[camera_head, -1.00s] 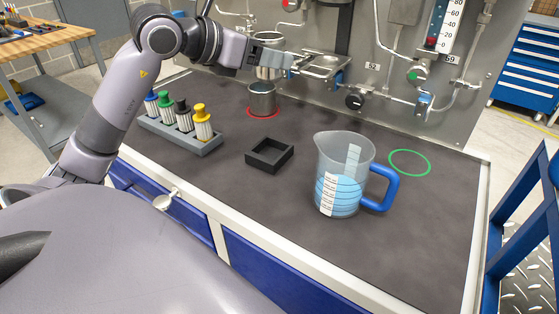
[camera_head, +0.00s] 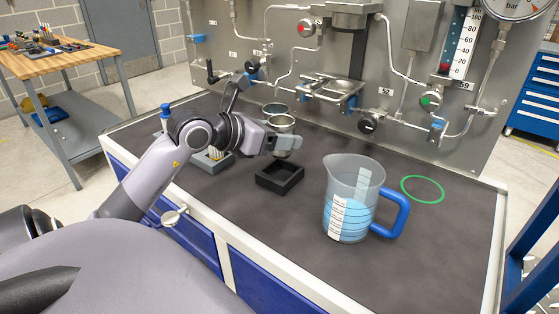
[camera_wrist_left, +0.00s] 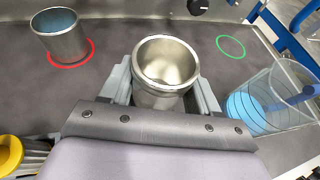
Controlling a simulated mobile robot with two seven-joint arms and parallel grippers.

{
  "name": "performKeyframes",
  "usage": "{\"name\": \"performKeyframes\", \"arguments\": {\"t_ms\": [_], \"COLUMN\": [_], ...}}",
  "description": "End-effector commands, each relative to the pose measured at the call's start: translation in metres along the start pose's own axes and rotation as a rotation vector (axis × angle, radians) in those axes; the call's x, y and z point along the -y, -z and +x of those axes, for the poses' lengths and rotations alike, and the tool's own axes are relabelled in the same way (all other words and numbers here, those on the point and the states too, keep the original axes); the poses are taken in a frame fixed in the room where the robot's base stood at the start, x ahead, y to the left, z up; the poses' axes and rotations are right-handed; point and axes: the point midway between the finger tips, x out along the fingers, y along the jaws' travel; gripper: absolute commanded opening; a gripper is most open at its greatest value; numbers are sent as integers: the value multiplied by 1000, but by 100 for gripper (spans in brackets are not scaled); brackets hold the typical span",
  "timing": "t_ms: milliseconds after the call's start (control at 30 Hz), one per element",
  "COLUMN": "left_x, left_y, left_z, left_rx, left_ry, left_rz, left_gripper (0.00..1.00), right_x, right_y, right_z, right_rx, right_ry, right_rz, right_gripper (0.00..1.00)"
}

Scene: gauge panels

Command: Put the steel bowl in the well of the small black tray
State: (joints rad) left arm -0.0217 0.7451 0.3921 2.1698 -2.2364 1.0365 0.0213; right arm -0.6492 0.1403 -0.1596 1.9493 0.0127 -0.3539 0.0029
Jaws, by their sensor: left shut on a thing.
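The steel bowl (camera_head: 281,122) is in my left gripper (camera_head: 284,144), upright and raised above the bench. In the left wrist view the bowl (camera_wrist_left: 166,62) is empty and sits between the two fingers (camera_wrist_left: 165,85). The small black tray (camera_head: 280,178) lies on the bench, with its square well open and empty where it shows. In the head view the held bowl appears just above the tray's far edge. The tray does not show in the left wrist view. My right gripper is not in view.
A second steel cup (camera_wrist_left: 62,38) stands on a red ring (camera_wrist_left: 80,58). A clear jug (camera_head: 352,200) of blue liquid with a blue handle stands right of the tray. A green ring (camera_head: 422,189) is clear.

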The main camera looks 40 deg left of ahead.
Motion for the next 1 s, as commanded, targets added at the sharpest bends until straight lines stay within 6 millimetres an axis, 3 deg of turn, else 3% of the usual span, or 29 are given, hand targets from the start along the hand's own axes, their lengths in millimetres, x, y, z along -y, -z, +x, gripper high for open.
{"name": "performKeyframes", "arguments": {"t_ms": [500, 900, 933, 1000], "left_x": [0, 0, 0, 0], "left_y": [56, 61, 60, 60], "left_z": [22, 24, 24, 24], "left_rx": [1, 3, 2, 1], "left_ry": [0, 0, 0, 0], "left_rz": [-1, 1, 1, 0], "left_gripper": [22, 22, 68, 87], "right_x": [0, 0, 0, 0], "right_y": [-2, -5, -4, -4], "right_z": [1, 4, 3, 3], "right_rx": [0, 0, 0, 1], "right_ry": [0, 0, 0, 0], "right_rz": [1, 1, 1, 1], "right_gripper": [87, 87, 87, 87]}}
